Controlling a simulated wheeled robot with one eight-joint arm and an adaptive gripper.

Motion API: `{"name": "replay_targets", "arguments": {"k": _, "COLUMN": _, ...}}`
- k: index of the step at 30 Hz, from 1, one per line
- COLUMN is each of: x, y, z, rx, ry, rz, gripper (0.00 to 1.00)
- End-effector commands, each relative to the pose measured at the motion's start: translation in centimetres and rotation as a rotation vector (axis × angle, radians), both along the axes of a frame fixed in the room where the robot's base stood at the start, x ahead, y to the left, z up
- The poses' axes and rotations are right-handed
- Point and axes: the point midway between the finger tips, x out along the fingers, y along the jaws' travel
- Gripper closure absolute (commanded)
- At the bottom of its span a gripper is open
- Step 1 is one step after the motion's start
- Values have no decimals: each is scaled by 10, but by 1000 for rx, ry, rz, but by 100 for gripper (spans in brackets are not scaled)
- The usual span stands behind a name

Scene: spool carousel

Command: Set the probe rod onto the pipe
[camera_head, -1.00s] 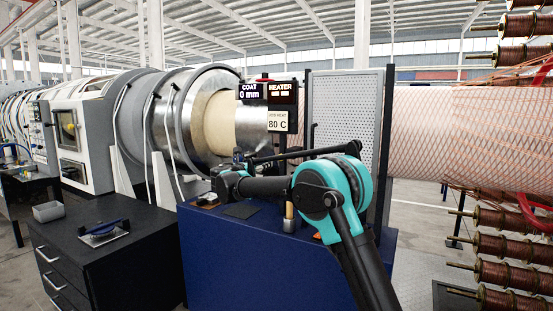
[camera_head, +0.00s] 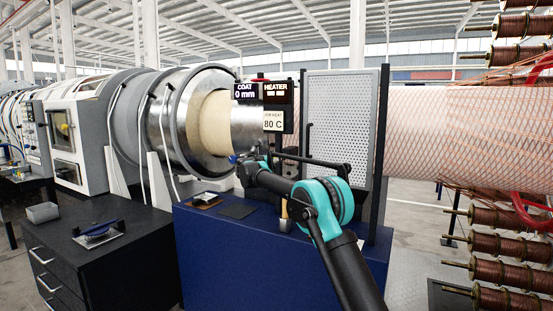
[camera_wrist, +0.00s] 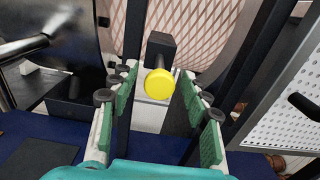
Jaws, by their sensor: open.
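My gripper (camera_wrist: 158,96) is open, with its green-padded fingers spread apart in the wrist view. A round yellow end (camera_wrist: 159,83) shows between the fingers in front of a dark block (camera_wrist: 161,45). It may be the probe rod's end, but I cannot tell. No finger visibly touches it, and its depth relative to the fingertips is unclear. The mesh-wrapped pipe (camera_wrist: 190,25) runs behind it and stretches right in the head view (camera_head: 455,135). In the head view my gripper (camera_head: 243,162) is small, below the display and partly hidden.
A blue cabinet (camera_head: 240,265) stands under my arm. A perforated panel (camera_head: 330,115) and dark posts stand close on the right. The heater display (camera_head: 264,93) hangs above my gripper. A black drawer cabinet (camera_head: 115,255) is at left, and copper spools (camera_head: 500,245) are at right.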

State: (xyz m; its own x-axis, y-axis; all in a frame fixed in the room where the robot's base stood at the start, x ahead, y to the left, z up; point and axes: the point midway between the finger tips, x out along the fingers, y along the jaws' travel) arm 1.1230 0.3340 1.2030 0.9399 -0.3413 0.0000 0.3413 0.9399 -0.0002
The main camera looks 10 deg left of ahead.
Motion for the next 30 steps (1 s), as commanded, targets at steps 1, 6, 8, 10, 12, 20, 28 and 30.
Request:
{"name": "replay_targets", "arguments": {"k": 1, "x": 2, "y": -1, "z": 0, "rx": 0, "ry": 0, "rz": 0, "gripper": 53}}
{"name": "replay_targets", "arguments": {"k": 6, "x": 4, "y": -1, "z": 0, "rx": 0, "ry": 0, "rz": 0, "gripper": 53}}
{"name": "replay_targets", "arguments": {"k": 8, "x": 4, "y": -1, "z": 0, "rx": 0, "ry": 0, "rz": 0, "gripper": 53}}
{"name": "replay_targets", "arguments": {"k": 10, "x": 4, "y": -1, "z": 0, "rx": 0, "ry": 0, "rz": 0, "gripper": 53}}
{"name": "replay_targets", "arguments": {"k": 12, "x": 4, "y": -1, "z": 0, "rx": 0, "ry": 0, "rz": 0, "gripper": 59}}
{"name": "replay_targets", "arguments": {"k": 20, "x": 4, "y": -1, "z": 0, "rx": 0, "ry": 0, "rz": 0, "gripper": 91}}
{"name": "replay_targets", "arguments": {"k": 28, "x": 4, "y": -1, "z": 0, "rx": 0, "ry": 0, "rz": 0, "gripper": 100}}
{"name": "replay_targets", "arguments": {"k": 30, "x": 4, "y": -1, "z": 0, "rx": 0, "ry": 0, "rz": 0, "gripper": 100}}
